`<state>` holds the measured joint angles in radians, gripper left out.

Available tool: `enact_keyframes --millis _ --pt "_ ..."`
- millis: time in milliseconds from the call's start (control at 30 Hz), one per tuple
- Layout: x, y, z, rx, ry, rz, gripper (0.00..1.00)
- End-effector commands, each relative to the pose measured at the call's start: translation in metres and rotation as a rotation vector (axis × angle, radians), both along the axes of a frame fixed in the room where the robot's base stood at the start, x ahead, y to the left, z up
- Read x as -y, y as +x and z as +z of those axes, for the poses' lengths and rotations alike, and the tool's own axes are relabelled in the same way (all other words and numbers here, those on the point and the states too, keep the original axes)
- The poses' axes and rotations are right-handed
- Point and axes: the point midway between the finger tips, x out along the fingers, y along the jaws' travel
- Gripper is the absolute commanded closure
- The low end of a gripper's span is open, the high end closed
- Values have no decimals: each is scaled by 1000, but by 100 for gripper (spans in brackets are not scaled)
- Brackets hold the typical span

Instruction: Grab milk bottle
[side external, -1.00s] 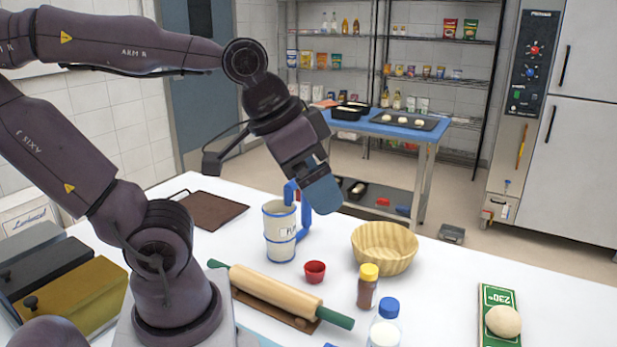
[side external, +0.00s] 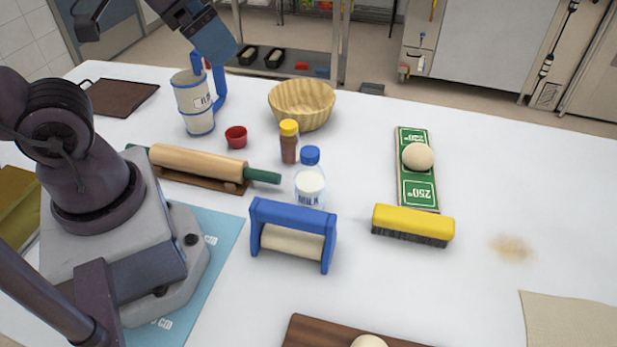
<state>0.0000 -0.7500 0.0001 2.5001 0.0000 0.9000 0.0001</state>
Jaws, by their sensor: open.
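The milk bottle (side external: 310,188) is clear with a blue cap and white contents. It stands upright on the white table, right of the rolling pin's green handle and behind the blue-framed roller. My gripper (side external: 207,75) is at the upper left, pointing down, with blue finger parts. It is open, over and beside the white and blue flour canister (side external: 193,103), well away from the bottle. Whether it touches the canister I cannot tell. The gripper's upper part is cut off by the top edge.
Near the bottle are a yellow-capped shaker (side external: 289,145), a rolling pin (side external: 200,162), a blue-framed roller (side external: 292,236), a red cup (side external: 236,137) and a wooden bowl (side external: 302,106). A yellow brush (side external: 412,222) and green board (side external: 417,187) lie right. The table's right side is mostly clear.

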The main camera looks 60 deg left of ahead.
Motion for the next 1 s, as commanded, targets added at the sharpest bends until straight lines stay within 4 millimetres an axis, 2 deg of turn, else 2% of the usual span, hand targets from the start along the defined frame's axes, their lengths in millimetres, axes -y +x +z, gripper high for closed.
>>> enact_keyframes --millis 400,433,533,567,867,1000 --pt "0 0 0 0 0 0 5" --pt "0 0 0 0 0 0 7" --pt "0 0 0 0 0 0 30" --pt "0 0 0 0 0 0 34" --pt "-3 0 0 -3 0 17 34" --pt "-20 5 -22 -112 -5 99 34"
